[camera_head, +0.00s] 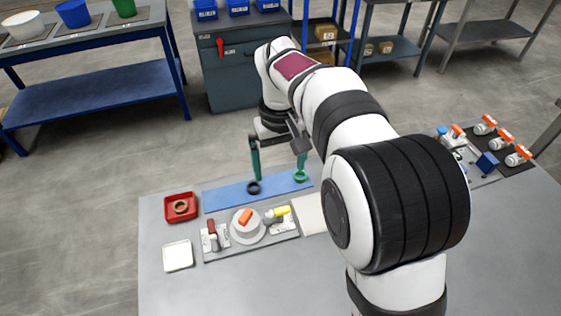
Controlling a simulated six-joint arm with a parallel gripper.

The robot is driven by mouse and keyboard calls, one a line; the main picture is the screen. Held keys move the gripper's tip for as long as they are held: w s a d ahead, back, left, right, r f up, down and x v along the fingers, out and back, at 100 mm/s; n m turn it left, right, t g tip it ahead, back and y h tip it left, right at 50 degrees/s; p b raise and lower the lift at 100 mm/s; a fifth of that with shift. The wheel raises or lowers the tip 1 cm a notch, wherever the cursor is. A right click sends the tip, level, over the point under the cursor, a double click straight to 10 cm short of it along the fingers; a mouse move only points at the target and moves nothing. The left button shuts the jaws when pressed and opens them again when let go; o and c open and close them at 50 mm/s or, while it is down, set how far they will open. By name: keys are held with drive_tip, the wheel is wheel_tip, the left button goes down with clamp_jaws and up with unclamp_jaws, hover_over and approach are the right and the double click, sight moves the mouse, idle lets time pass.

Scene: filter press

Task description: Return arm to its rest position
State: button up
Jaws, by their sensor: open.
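My arm reaches from the lower right over the back of the grey table (350,280). At its end my gripper (279,174) points down, with its two green fingers wide apart. No object shows between the fingers. The fingers are over the blue mat (225,197) at the table's back edge. A black ring (254,188) lies on the mat by the left fingertip. A green ring (300,177) lies by the right fingertip. I cannot tell how high the fingertips are above the mat.
A red tray (181,221) holds an orange-brown ring. A white tray (178,256) is in front of it. A grey fixture plate (220,252) carries a round part with an orange handle. Valves with orange handles (485,125) stand at the right. My arm hides the table's middle.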

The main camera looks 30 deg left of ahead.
drive_tip(key=s+d+r+m, duration=0.2)
drive_tip(key=s+d+m, duration=0.1)
drive_tip(key=d, duration=0.4)
drive_tip(key=s+d+r+m+y, duration=0.1)
drive_tip(key=s+d+m, duration=0.25)
drive_tip(key=d, duration=0.35)
drive_tip(key=s+d+r+m, duration=0.2)
drive_tip(key=s+d+m, duration=0.15)
drive_tip(key=d, duration=0.45)
drive_tip(key=s+d+f+m, duration=0.2)
drive_tip(key=s, duration=0.3)
drive_tip(key=s+d+f+m, duration=0.2)
drive_tip(key=s+d, duration=0.1)
drive_tip(key=s, duration=0.3)
drive_tip(key=shift+f+m+y, duration=0.2)
drive_tip(key=shift+m+y, duration=0.2)
